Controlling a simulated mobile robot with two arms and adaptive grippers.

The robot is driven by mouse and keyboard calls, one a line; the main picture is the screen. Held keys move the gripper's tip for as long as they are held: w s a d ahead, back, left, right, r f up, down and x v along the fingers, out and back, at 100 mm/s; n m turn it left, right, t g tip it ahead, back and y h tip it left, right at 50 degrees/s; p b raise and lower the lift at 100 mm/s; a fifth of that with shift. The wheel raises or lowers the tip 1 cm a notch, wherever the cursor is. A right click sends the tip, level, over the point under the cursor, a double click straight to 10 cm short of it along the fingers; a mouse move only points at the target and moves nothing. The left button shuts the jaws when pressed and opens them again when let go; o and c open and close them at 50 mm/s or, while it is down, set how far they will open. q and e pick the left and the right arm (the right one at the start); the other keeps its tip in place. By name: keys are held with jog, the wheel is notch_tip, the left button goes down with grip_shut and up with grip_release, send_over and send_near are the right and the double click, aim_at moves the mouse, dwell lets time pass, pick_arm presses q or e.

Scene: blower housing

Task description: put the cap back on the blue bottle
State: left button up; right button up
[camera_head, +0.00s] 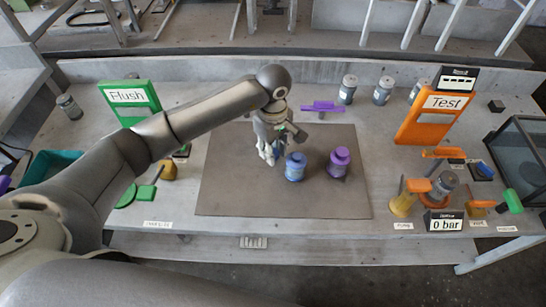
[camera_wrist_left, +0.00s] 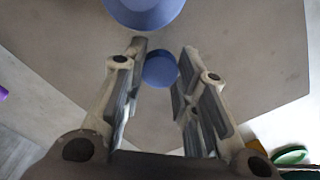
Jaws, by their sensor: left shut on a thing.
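The blue bottle (camera_head: 295,170) stands upright on the brown-grey mat (camera_head: 240,195). Part of it also shows at the top edge of the left wrist view (camera_wrist_left: 143,10). My left gripper (camera_head: 268,158) is just left of the bottle, pointing down, apart from it. In the left wrist view its fingers (camera_wrist_left: 158,75) are shut on the round blue cap (camera_wrist_left: 160,69), which sits between the fingertips. The cap cannot be made out in the head view. My right gripper is not in view.
A purple bottle (camera_head: 340,164) stands right of the blue one. A purple tool-like part (camera_head: 322,107) lies at the mat's back edge. A green Flush sign (camera_head: 130,102) and an orange Test panel (camera_head: 435,115) flank the mat. The mat's front is clear.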

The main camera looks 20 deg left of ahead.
pick_arm(q)
notch_tip(320, 180, up, 6)
jog(key=shift+r+b, duration=0.2)
jog(key=shift+b, duration=0.3)
jog(key=s+a+r+m, duration=0.2)
jog(key=s+m, duration=0.4)
jog(key=s, duration=0.1)
jog(key=s+a+r+m, duration=0.2)
jog(key=s+m, duration=0.3)
jog(key=s, duration=0.2)
jog(key=shift+m, duration=0.4)
